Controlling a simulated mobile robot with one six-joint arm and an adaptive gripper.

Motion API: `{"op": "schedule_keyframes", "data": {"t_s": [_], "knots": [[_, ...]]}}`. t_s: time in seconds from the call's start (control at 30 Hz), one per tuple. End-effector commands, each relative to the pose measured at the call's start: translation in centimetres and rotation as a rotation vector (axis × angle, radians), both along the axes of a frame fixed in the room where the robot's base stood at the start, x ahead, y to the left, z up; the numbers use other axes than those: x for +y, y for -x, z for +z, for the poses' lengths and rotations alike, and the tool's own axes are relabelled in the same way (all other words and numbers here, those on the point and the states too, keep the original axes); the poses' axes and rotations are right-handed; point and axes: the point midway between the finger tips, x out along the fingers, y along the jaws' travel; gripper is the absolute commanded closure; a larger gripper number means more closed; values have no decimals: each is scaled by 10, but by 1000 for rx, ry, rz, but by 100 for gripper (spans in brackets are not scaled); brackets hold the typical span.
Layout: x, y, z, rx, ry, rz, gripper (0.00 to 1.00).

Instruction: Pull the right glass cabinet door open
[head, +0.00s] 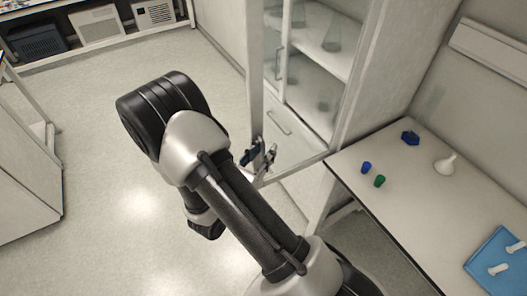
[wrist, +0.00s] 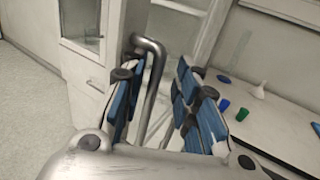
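The right glass cabinet door (head: 256,75) stands swung out from the cabinet in the head view, with its free edge toward the middle of the picture. The shelves and the left door's handle (head: 280,62) show through or past its glass. My gripper (head: 258,158) is low at this free edge, partly hidden by my arm. In the wrist view, the door's grey tubular handle (wrist: 151,90) runs between the blue-padded fingers of my gripper (wrist: 160,100). The fingers are apart, with the bar nearer the left finger and a gap to the right one. Firm contact is not visible.
A white table (head: 400,210) stands right of the cabinet, with blue and green caps (head: 379,181), a white flask (head: 446,164) and a blue tray (head: 480,265). Open floor (head: 130,150) lies to the left, with a white bench (head: 25,165) at the far left.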

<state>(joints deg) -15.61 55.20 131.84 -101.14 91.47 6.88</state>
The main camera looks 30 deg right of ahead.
Motion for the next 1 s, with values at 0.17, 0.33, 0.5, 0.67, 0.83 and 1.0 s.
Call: {"op": "schedule_keyframes", "data": {"t_s": [0.17,0.33,0.5,0.67,0.83,1.0], "knots": [[0,0,-1,0,-1,1,71],[9,2,-1,1,-2,5,71],[36,15,-1,1,0,10,71],[66,31,-1,1,-2,9,71],[92,45,0,0,-1,6,71],[104,53,0,0,-1,2,71]]}}
